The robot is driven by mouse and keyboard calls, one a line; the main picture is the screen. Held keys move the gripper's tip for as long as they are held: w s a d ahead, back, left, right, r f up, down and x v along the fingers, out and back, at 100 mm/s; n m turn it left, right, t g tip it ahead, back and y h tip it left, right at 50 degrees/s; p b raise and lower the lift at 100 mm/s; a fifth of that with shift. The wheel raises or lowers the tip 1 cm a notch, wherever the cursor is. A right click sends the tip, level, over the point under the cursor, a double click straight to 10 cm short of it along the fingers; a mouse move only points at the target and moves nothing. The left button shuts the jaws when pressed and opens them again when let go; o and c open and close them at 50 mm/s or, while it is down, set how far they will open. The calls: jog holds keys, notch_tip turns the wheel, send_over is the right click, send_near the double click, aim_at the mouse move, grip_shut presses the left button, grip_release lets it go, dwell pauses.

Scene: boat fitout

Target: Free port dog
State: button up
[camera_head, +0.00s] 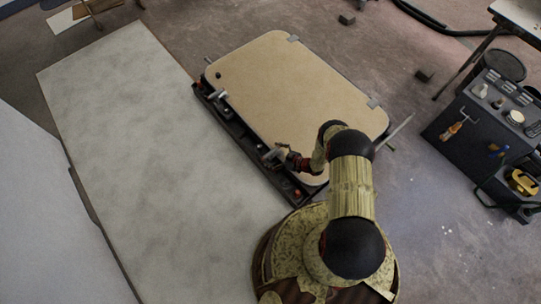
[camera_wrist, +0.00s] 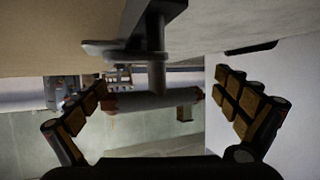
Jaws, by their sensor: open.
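A beige hatch lid (camera_head: 290,90) lies in a dark frame (camera_head: 240,137) on the floor. Two grey dogs with handles sit on the frame's left long edge: a far dog (camera_head: 217,94) and a near dog (camera_head: 272,155). I cannot tell which one is called port. My gripper (camera_head: 284,157) is at the near dog, low over the lid's edge. In the wrist view my gripper (camera_wrist: 160,82) is open, its padded fingers on either side of a grey crossbar handle (camera_wrist: 155,101) with reddish ends. A stem joins the crossbar to a dark arm above. I see no clear finger contact.
A long pale grey panel (camera_head: 130,130) lies left of the frame. A dark tool cabinet (camera_head: 475,135) stands at the right, near a table (camera_head: 520,17). The floor right of the lid is mostly clear.

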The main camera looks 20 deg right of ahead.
jog(key=shift+c, duration=0.9)
jog(key=shift+s, duration=0.1)
jog(key=c, duration=0.8)
